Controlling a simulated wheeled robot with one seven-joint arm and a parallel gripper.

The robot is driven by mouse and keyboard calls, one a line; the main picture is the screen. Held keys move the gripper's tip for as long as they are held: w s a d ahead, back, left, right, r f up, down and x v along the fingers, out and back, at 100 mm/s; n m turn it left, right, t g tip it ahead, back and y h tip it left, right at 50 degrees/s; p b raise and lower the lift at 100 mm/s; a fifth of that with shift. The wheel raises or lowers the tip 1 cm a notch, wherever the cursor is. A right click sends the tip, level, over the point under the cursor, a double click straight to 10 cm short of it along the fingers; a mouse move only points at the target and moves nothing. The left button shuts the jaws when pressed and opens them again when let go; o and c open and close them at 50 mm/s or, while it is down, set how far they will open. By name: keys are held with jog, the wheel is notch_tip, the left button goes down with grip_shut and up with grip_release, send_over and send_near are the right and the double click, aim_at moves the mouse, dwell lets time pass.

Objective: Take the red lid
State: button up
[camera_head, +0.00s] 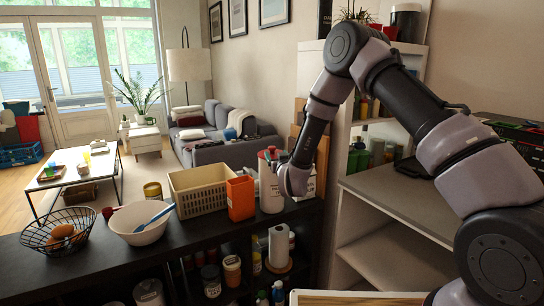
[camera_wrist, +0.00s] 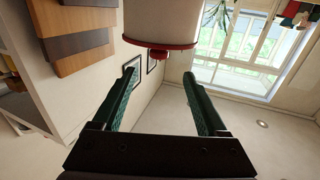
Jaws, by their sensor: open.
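The red lid (camera_wrist: 160,46) sits on a whitish canister (camera_wrist: 163,18) at the top of the wrist view, which is upside down. The lid has a small red knob. In the head view the lid (camera_head: 264,154) shows partly on the canister (camera_head: 268,190), on the dark shelf top. My gripper (camera_wrist: 159,78) is open, with two teal fingers and nothing between them. The lid lies beyond the fingertips, roughly in line with the gap, and looks apart from them. In the head view my wrist is just right of the canister; the fingers are hard to make out.
An orange box (camera_head: 240,198) and a beige basket (camera_head: 198,194) stand left of the canister. A white bowl (camera_head: 142,222) with a blue utensil and a wire basket (camera_head: 61,233) are farther left. A shelf unit (camera_head: 404,205) stands at the right.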

aim_at(273, 149)
jog(key=x, duration=0.9)
jog(key=shift+w+f, duration=0.2)
jog(key=shift+w, duration=0.15)
grip_shut()
